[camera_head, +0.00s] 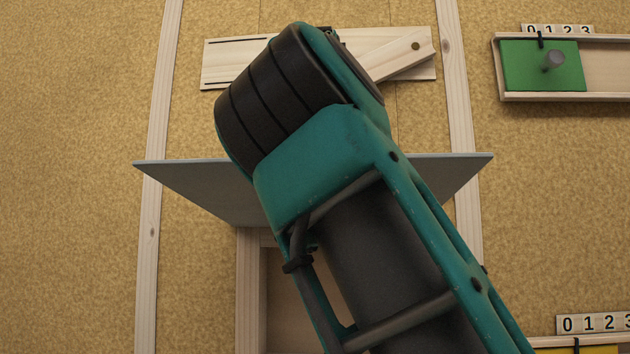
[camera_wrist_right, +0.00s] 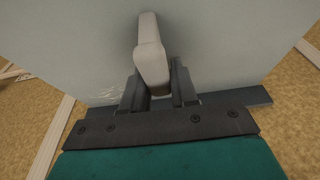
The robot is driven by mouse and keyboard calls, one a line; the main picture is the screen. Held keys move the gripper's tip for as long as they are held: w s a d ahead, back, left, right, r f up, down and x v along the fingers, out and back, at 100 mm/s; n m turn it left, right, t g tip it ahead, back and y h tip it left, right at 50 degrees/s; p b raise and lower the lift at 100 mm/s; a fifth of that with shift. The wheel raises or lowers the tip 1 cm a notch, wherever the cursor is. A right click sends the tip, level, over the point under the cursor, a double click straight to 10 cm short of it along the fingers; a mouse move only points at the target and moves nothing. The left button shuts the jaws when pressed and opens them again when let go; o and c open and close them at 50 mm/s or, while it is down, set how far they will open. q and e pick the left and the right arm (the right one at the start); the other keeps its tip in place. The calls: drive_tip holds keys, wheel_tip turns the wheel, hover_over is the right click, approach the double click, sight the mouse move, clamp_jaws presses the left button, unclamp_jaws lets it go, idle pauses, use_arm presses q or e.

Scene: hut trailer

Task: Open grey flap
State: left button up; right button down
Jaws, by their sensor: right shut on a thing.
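The grey flap (camera_head: 205,188) stands out from the wall in the head view, its wide edge toward me. An opening with a wooden frame (camera_head: 250,285) shows below it. My right arm crosses in front and hides the flap's middle. In the right wrist view the flap's pale grey face (camera_wrist_right: 75,50) fills most of the picture. A light, bar-like handle (camera_wrist_right: 150,52) stands out from it. My right gripper (camera_wrist_right: 158,88) is shut on this handle, one finger on each side. The right gripper is hidden in the head view. My left gripper is in neither view.
Above the flap is a pale wooden board (camera_head: 225,70) with a slanted wooden bar (camera_head: 400,55). A green sliding panel (camera_head: 525,68) with a knob sits in a wooden track at upper right. Vertical wooden strips (camera_head: 150,235) run along the wall. A numbered strip (camera_head: 590,323) is at lower right.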

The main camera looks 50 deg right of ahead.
drive_tip(key=c, duration=1)
unclamp_jaws()
drive_tip(key=shift+o, duration=0.2)
